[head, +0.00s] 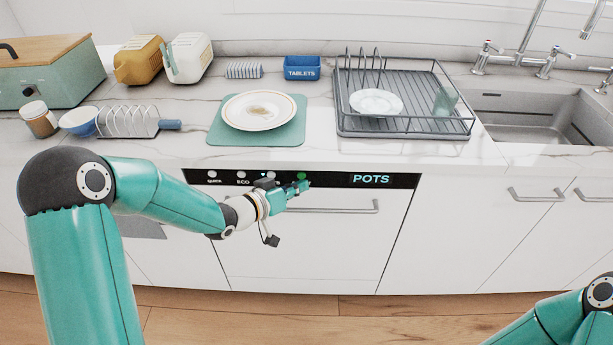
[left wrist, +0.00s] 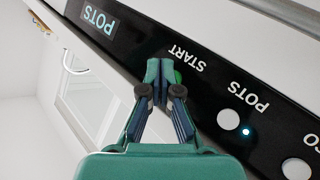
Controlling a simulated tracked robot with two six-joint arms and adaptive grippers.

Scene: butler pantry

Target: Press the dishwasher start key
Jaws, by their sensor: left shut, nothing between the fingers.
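The dishwasher (head: 310,250) has a white door with a black control strip (head: 330,180) along its top edge. The green start key (head: 301,176) sits on the strip, and its START label shows in the left wrist view. My left gripper (head: 302,186) is shut and empty, with its tips at the green key. In the left wrist view the fingertips (left wrist: 160,70) partly cover the green key (left wrist: 178,77). I cannot tell whether they touch it. The display (head: 371,180) reads POTS. A blue light is lit beside the POTS key (left wrist: 228,119). My right gripper is out of view.
The door handle (head: 345,209) runs below the strip. The counter overhangs above it, with a plate (head: 259,110) on a green mat (head: 292,133), a dish rack (head: 400,127) and a toast rack (head: 128,121). Floor space in front is clear.

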